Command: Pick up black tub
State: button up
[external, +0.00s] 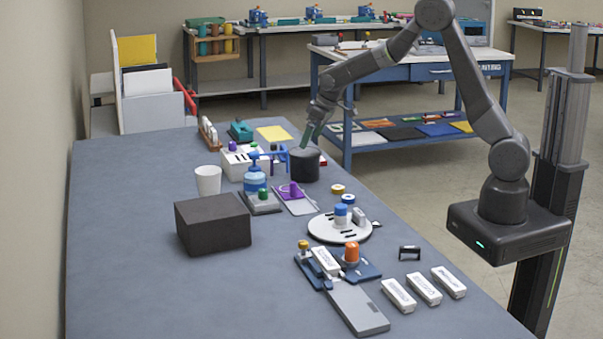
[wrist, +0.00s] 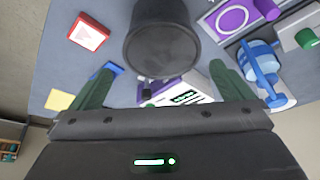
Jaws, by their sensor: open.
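The black tub (external: 305,166) stands upright on the blue-grey table, near its right edge toward the back. In the wrist view the black tub (wrist: 162,45) shows at the top centre, just beyond the fingertips. My gripper (external: 310,136) is above the tub in the external view, with its green fingers pointing down. In the wrist view my gripper (wrist: 162,75) is open, with one green finger on each side and nothing held between them. I cannot tell whether a finger touches the tub.
A white box with dark slots (external: 245,162) and a blue pump bottle (external: 255,178) stand left of the tub. A purple-topped plate (external: 296,200) lies in front of it. A dark block (external: 213,223) and a white cup (external: 208,180) stand further left. The table's left part is clear.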

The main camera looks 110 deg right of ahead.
aim_at(305, 151)
jog(key=shift+p+x, duration=0.9)
jog(key=shift+x, duration=2.45)
jog(key=shift+a, duration=0.15)
jog(key=shift+c, duration=0.2)
jog(key=c, duration=0.8)
jog(key=shift+o, duration=0.2)
jog(key=shift+w, duration=0.1)
